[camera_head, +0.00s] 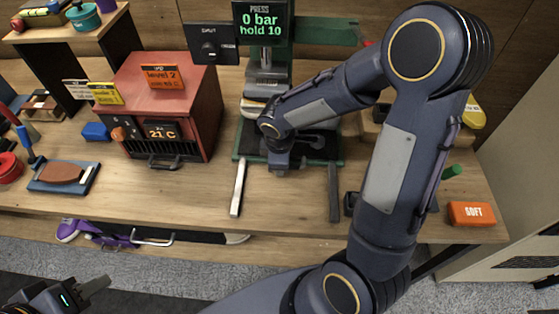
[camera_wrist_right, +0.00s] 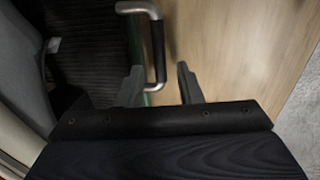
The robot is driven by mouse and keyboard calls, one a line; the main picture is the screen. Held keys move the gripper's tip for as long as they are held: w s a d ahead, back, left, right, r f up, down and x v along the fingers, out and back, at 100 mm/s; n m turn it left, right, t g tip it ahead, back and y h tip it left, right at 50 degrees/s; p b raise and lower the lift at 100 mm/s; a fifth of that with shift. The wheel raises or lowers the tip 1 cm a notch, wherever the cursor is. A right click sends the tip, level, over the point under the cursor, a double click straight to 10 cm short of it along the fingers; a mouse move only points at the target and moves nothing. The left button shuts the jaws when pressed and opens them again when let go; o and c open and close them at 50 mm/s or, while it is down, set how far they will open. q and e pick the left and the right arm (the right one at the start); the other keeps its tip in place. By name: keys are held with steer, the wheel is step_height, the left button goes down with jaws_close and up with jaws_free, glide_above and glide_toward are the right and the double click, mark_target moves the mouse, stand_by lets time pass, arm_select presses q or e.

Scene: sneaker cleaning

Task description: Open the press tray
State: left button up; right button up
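The press (camera_head: 267,75) stands at the back middle of the table, with "0 bar hold 10" on its screen. Its dark tray (camera_head: 247,140) lies low in the green-edged base, partly hidden by my right arm. In the right wrist view the ribbed dark tray (camera_wrist_right: 85,50) has a silver handle with a black grip (camera_wrist_right: 157,52). My right gripper (camera_wrist_right: 160,85) is open, and the handle's near end shows between its fingers; contact cannot be told. In the head view my right arm hides most of this gripper. My left gripper (camera_head: 95,289) is low at the left, away from the press.
Two bars, one silver (camera_head: 238,188) and one dark (camera_head: 334,192), extend forward from the press. A red heater box (camera_head: 165,100) stands left of it. An orange "SOFT" block (camera_head: 471,213) sits at the right. A purple sneaker (camera_head: 68,230) is below the table edge.

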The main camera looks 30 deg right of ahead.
jaws_close()
stand_by(0.4)
